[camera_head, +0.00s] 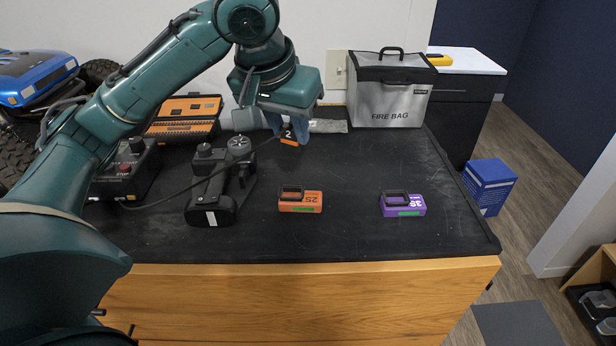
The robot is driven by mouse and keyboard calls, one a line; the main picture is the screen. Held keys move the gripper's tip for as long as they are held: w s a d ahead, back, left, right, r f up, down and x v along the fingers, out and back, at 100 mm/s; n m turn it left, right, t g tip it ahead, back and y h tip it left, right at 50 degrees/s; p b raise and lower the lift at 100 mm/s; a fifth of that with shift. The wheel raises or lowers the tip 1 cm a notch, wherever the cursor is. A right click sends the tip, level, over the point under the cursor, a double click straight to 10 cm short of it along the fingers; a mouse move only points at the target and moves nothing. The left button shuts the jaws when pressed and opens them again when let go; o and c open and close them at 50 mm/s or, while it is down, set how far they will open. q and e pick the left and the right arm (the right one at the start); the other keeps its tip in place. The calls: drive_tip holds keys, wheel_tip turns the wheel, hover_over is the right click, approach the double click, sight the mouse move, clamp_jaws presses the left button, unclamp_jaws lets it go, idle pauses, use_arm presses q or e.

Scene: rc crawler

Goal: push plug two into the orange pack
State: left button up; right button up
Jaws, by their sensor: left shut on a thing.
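The orange pack (300,202), marked 2S with a green label and a black loop on top, lies on the black mat near the front middle. My left gripper (288,129) points down behind it, above the mat. It is shut on plug two (288,138), a small black and orange plug marked 2. A thin dark cable runs from the plug's area to the left, over the radio transmitter, toward the charger. The plug and the orange pack are apart. My right gripper is not in view.
A purple pack (404,204) lies to the right of the orange one. A black transmitter (222,183) stands to the left, with a charger box (125,170) beyond it. A silver fire bag (390,92) stands at the back right. The mat between the packs is clear.

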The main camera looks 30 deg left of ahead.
use_arm(q)
drive_tip(key=shift+f, duration=0.4)
drive_tip(key=f, duration=0.4)
drive_tip(key=shift+s+a, duration=0.1)
drive_tip(key=shift+s, duration=0.3)
wheel_tip(320, 180, down, 4)
drive_tip(key=shift+f, duration=0.35)
clamp_jaws()
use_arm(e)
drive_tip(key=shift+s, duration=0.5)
use_arm(q)
drive_tip(key=o, duration=0.6)
unclamp_jaws()
drive_tip(key=shift+o, duration=0.6)
drive_tip(key=shift+w+f, duration=0.1)
drive_tip(key=shift+o, duration=1.1)
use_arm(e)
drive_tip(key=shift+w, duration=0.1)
